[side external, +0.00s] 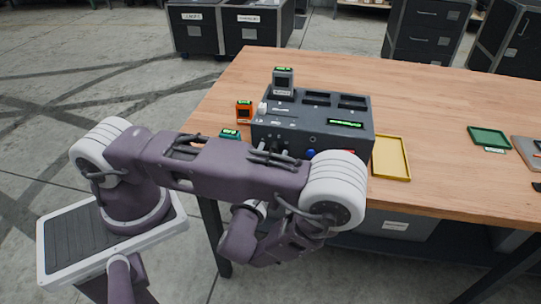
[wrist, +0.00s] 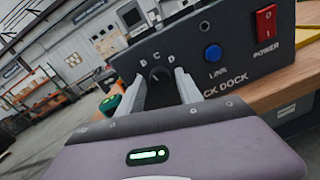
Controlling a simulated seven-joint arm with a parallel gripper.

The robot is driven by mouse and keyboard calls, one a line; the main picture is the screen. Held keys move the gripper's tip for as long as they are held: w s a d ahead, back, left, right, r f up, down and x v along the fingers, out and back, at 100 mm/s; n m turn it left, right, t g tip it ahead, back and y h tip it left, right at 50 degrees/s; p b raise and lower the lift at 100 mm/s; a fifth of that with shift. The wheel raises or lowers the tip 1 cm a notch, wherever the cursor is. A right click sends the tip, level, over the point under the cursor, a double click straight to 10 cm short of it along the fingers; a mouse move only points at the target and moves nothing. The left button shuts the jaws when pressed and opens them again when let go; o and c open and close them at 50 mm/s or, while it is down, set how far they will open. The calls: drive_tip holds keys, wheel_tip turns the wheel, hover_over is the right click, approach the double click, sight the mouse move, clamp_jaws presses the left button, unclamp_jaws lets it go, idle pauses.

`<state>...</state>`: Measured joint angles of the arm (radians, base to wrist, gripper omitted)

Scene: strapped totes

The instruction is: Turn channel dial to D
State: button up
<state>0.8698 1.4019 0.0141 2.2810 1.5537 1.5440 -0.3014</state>
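The dark grey dock box (side external: 290,133) stands on the wooden table, its front partly hidden by my arm in the side view. In the wrist view its front panel (wrist: 232,62) carries the letters B, C and D in an arc above the dark channel dial (wrist: 160,75). My gripper (wrist: 161,77) is open, its two pale fingers on either side of the dial. I cannot tell whether they touch it. The dial's pointer and any letter A cannot be made out.
A blue LINK button (wrist: 212,53) and a red POWER switch (wrist: 266,21) sit right of the dial. An orange device (side external: 244,110) and a teal one (side external: 230,134) stand left of the box. A yellow tray (side external: 405,158) lies to its right. A green tray (side external: 489,136) lies farther right.

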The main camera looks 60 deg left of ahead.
clamp_jaws()
drive_tip(key=shift+m, duration=0.4)
drive_tip(key=m, duration=0.2)
drive_tip(key=shift+m, duration=0.4)
drive_tip(key=m, duration=0.4)
drive_tip(key=shift+g, duration=0.3)
drive_tip(key=m, duration=0.4)
drive_tip(key=shift+m, duration=1.8)
